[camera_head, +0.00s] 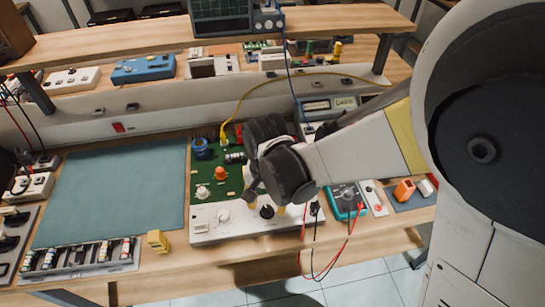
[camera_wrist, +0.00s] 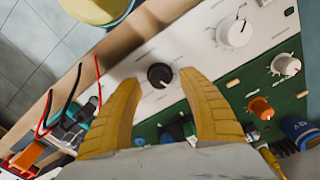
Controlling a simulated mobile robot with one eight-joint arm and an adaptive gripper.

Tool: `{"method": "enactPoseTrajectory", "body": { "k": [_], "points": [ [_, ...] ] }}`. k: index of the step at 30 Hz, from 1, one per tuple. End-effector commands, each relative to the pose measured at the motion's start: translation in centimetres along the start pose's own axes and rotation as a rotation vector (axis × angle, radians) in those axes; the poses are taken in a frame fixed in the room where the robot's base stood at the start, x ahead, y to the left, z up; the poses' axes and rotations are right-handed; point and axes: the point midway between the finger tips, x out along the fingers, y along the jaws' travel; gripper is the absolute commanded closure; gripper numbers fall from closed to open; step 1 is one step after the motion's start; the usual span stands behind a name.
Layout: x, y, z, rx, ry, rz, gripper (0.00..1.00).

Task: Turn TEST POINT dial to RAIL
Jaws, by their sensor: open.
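A black dial (camera_head: 267,212) sits on the white front panel (camera_head: 203,237) of the circuit unit. It also shows in the wrist view (camera_wrist: 160,75). No lettering is legible, so I cannot confirm that it is the TEST POINT dial or where RAIL is. My gripper (camera_head: 266,203) is over the panel. In the wrist view its two yellow fingers (camera_wrist: 161,78) are open, with the dial between their tips and a visible gap on each side. A white dial (camera_head: 223,215) is to the left on the same panel; it shows at the upper right in the wrist view (camera_wrist: 235,32).
A green board (camera_head: 233,184) with an orange knob (camera_head: 220,173) and a white knob (camera_head: 203,192) lies behind the panel. A teal multimeter (camera_head: 345,196) with red and black leads stands at right. A bare mat (camera_head: 115,190) covers the left of the bench.

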Motion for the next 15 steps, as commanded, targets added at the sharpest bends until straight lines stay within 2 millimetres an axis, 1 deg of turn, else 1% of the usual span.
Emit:
{"method": "enactPoseTrajectory", "body": {
  "k": [1, 4, 13, 14, 15],
  "points": [
    [0.82, -0.01, -0.03, 0.000, 0.000, 0.000, 0.51],
    [1.44, 0.00, -0.02, 0.000, 0.000, 0.000, 0.51],
    [1.60, 0.02, -0.01, 0.000, 0.000, 0.000, 0.51],
    [1.60, 0.02, -0.01, 0.000, 0.000, 0.000, 0.52],
    [1.59, 0.02, -0.01, 0.000, 0.000, 0.000, 0.65]
  ]
}}
